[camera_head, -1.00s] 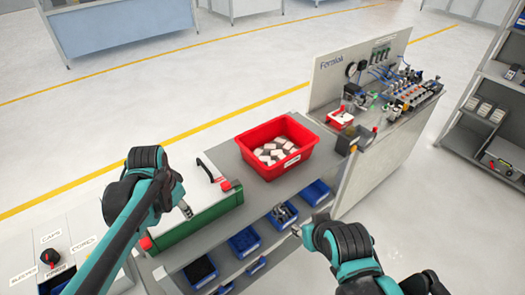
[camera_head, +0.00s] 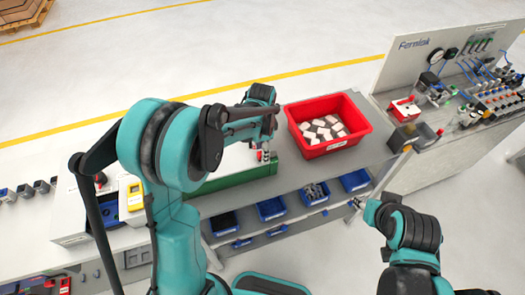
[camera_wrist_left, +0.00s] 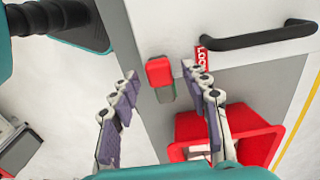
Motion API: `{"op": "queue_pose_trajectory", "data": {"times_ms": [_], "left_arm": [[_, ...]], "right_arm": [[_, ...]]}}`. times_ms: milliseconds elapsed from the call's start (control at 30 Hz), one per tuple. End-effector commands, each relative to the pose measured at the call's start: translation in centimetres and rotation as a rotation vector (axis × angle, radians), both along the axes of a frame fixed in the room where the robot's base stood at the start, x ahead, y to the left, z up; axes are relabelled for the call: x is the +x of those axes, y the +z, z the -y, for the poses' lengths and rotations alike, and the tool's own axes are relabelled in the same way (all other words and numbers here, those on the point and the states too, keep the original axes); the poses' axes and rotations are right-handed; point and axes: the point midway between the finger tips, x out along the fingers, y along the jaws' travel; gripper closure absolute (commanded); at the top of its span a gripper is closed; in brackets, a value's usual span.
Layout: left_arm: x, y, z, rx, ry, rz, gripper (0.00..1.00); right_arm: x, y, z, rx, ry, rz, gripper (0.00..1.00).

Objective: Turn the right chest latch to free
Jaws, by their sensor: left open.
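The chest has a white lid (camera_head: 237,158) and a green body (camera_head: 235,178), and stands on the grey bench, partly hidden by my left arm. Its right latch (camera_wrist_left: 160,72) is a red block with a grey-green lower part, seen close in the left wrist view. A red label reading LOCK (camera_wrist_left: 201,58) is beside it, partly covered by a finger. My left gripper (camera_wrist_left: 160,78) is open, with its fingertips on either side of the latch; contact cannot be told. In the head view it is over the chest's right end (camera_head: 264,150). My right gripper (camera_head: 357,203) is by the bench's front edge, its fingers too small to judge.
A red bin (camera_head: 295,125) with white and grey pieces stands right of the chest. A black handle (camera_wrist_left: 262,36) rises from the lid. Blue bins (camera_head: 271,209) line the shelf below. A pneumatics panel (camera_head: 415,50) stands at the right, and a yellow device (camera_head: 135,195) at the left.

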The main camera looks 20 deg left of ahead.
Motion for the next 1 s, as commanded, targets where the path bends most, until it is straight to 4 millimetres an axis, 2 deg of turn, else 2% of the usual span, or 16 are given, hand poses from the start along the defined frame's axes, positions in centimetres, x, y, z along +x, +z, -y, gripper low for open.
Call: {"op": "queue_pose_trajectory", "data": {"times_ms": [300, 467, 500, 767, 1000], "left_arm": [[-0.01, -0.37, 0.00, 0.000, 0.001, 0.000, 0.53], [-0.01, -0.36, 0.00, 0.000, 0.001, 0.000, 0.96], [-0.01, -0.35, -0.01, 0.000, 0.001, 0.000, 1.00], [-0.06, -0.36, 0.00, 0.000, 0.011, 0.000, 1.00], [-0.37, -0.42, 0.24, 0.001, 0.100, 0.001, 1.00]], "right_arm": [[0.01, -0.01, 0.00, 0.000, 0.000, 0.000, 0.60], [0.01, -0.01, 0.00, 0.000, 0.000, 0.000, 0.60], [0.01, -0.01, 0.00, 0.000, 0.000, 0.000, 0.60], [0.01, -0.08, 0.00, 0.000, 0.000, 0.000, 0.60], [0.00, -0.53, 0.00, 0.000, 0.000, 0.000, 0.60]]}}
